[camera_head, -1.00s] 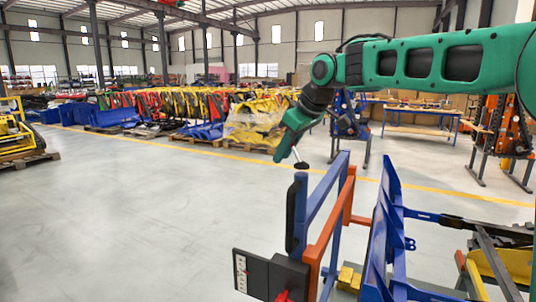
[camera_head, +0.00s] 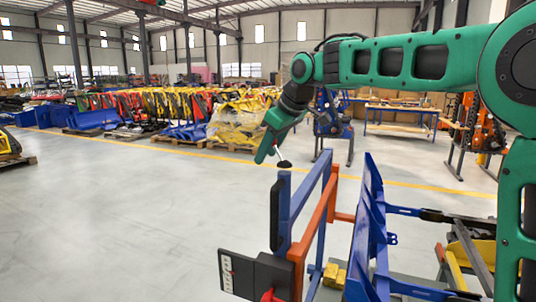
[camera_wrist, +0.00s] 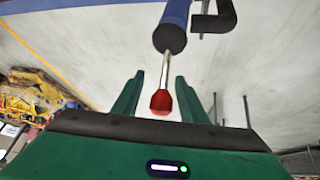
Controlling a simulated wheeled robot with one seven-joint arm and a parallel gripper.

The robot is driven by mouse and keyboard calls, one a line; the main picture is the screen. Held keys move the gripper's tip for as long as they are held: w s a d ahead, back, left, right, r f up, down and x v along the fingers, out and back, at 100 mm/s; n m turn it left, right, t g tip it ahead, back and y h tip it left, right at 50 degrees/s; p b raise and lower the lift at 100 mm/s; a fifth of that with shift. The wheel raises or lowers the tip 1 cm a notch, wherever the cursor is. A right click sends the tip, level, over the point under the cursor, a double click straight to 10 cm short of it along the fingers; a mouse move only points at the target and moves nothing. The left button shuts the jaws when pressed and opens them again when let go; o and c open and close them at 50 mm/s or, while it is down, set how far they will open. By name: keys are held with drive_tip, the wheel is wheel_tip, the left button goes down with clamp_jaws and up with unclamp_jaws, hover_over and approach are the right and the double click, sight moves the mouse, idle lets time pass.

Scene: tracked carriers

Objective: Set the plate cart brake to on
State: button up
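The plate cart has an upright blue and orange frame (camera_head: 325,215) in the head view. A thin brake lever rises from a black cap (camera_head: 284,163) at the top of its blue front post (camera_head: 280,212). In the wrist view the lever is a metal rod (camera_wrist: 165,69) from the blue post's dark end to a red knob (camera_wrist: 161,102). My gripper (camera_head: 265,155) is at the lever's upper end, and its fingers hide the knob in the head view.
A dark box with a label plate (camera_head: 226,272) is at the front post's lower end. A blue slotted panel (camera_head: 368,230) and a metal frame (camera_head: 460,245) stand to the right.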

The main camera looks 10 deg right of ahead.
drive_tip(key=v, duration=1)
drive_tip(key=shift+d+r, duration=0.2)
drive_tip(key=shift+r, duration=0.05)
